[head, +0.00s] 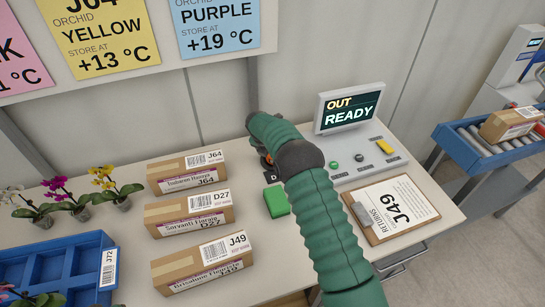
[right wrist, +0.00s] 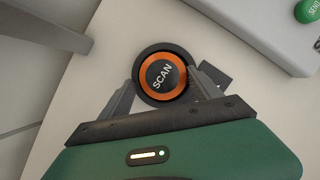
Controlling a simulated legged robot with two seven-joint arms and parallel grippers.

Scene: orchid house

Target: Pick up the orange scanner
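The orange scanner (right wrist: 161,76) shows in the right wrist view as a round black head marked SCAN with an orange ring. My right gripper (right wrist: 163,88) has one finger at each side of it, at or very near its black rim. I cannot tell whether the fingers press on it. In the head view my green right arm reaches to the back of the table, and my right gripper (head: 268,158) and the scanner are mostly hidden behind it. My left gripper is in neither view.
On the table (head: 130,212) stand several labelled cartons (head: 190,215), a green block (head: 276,201), a READY display (head: 349,110) with a button panel, and a J49 clipboard (head: 400,206). Small orchids (head: 105,185) and a blue tray (head: 50,265) lie left. A roller conveyor (head: 480,138) stands right.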

